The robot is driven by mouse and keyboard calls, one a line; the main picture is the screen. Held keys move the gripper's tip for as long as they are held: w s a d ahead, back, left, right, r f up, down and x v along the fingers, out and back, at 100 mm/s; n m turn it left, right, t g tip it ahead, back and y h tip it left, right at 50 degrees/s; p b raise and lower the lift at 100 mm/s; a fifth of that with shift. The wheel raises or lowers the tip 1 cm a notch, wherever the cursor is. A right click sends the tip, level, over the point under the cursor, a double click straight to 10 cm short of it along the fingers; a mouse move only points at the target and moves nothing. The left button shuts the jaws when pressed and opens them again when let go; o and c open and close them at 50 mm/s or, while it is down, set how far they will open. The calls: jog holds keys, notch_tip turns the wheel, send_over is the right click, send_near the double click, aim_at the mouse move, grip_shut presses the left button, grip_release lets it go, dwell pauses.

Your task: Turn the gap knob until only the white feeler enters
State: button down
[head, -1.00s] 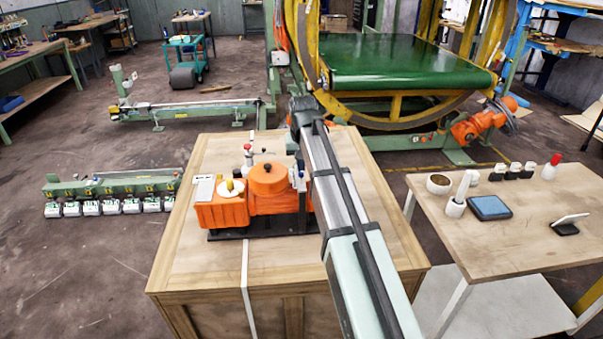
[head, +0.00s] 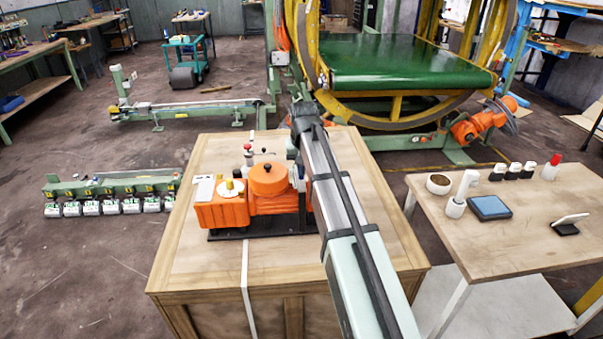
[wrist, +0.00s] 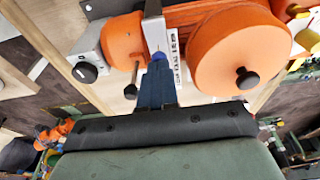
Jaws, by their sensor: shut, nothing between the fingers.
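The orange machine (head: 222,213) stands on a black base on the wooden crate; it also shows in the wrist view (wrist: 185,18). Its round orange drum (wrist: 238,52) carries a black knob (wrist: 247,78). Another black knob (wrist: 85,72) sits on a pale plate at the left, and a black-tipped lever (wrist: 130,91) hangs below the orange housing. I cannot tell which is the gap knob. My gripper (wrist: 157,72) is shut and empty, its dark blue fingers close to a pale marked strip (wrist: 160,35); contact is unclear. No feeler can be made out for certain.
The wooden crate top (head: 265,263) is clear in front of the machine. A red-topped post (head: 248,150) stands behind it. A side table (head: 530,235) at the right holds cups, a blue pad (head: 489,207) and small bottles. My arm covers the machine's right side.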

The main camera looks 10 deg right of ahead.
jog(key=shift+f, duration=0.75)
dwell(3.1)
jog(key=shift+r, duration=3.55)
jog(key=s+d+f+g, duration=0.2)
jog(key=s+f+g, duration=0.1)
jog(key=s+f, duration=1.5)
jog(key=s+d+f+g, duration=0.3)
jog(key=s+f, duration=1.5)
jog(key=f, duration=0.3)
jog(key=s+d+f+g, duration=0.3)
jog(key=s+f, duration=1.6)
jog(key=f, duration=0.1)
jog(key=shift+f, duration=0.2)
